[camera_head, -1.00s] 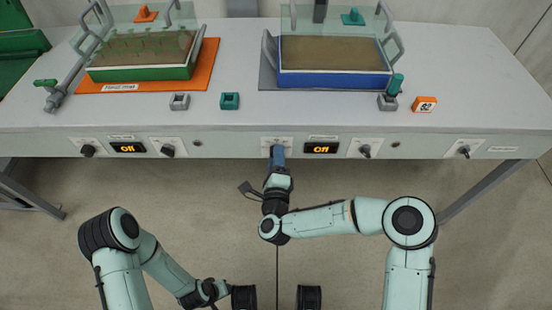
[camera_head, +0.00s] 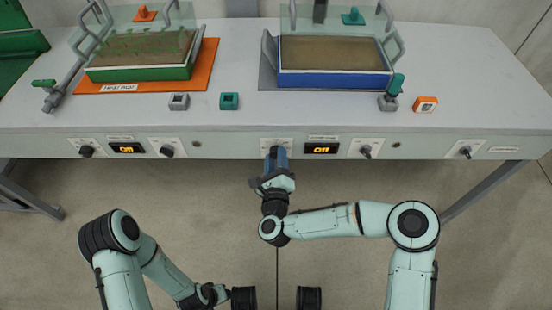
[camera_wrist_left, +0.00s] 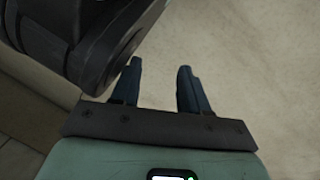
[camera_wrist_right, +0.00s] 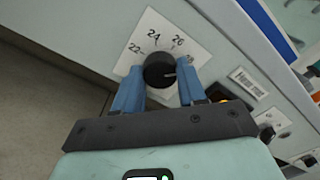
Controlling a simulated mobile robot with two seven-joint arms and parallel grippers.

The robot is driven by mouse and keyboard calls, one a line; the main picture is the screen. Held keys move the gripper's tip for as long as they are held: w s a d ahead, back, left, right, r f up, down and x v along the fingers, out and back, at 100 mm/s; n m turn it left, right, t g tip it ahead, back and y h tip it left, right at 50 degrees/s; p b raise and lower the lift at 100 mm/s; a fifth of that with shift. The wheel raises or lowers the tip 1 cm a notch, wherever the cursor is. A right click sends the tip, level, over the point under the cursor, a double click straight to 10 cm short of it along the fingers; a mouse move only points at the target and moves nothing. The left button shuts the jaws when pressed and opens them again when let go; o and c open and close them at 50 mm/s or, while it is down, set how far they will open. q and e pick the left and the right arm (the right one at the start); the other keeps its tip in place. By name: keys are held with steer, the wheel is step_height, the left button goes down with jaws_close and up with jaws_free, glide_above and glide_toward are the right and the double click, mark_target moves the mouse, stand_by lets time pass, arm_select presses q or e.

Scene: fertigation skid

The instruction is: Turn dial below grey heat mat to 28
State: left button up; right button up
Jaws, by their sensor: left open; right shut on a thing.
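The grey heat mat (camera_head: 267,72) lies under the blue-framed tray on the bench top. The dial below it is a round black knob (camera_wrist_right: 158,70) on a white plate, marked 22, 24, 26 and a partly covered 28. Its white pointer mark faces right, toward the side of the 28; the exact reading is unclear. My right gripper (camera_wrist_right: 160,84) is shut on this knob, one blue finger on each side. In the head view the right gripper (camera_head: 276,154) hides most of the knob. My left gripper (camera_wrist_left: 160,68) is open and empty above the floor.
An orange mat (camera_head: 209,62) carries a green tray (camera_head: 140,73) at left. Other dials (camera_head: 167,151) and (camera_head: 366,151) sit on the front panel, with a display (camera_head: 322,149) right of my right gripper. Floor space before the bench is open.

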steer(key=shift+a, duration=0.1)
steer(key=o, duration=1.1)
steer(key=shift+c, duration=0.2)
arm_select(q)
steer(key=w+r+t+p, duration=0.1)
steer(key=w+r+p, duration=0.1)
steer(key=w+r, duration=0.2)
steer(key=shift+w+d+r+t, duration=0.25)
steer(key=shift+w+d+t, duration=0.1)
steer(key=shift+w+t, duration=0.1)
arm_select(e)
steer(key=s, duration=1.3)
steer(key=shift+s, duration=0.25)
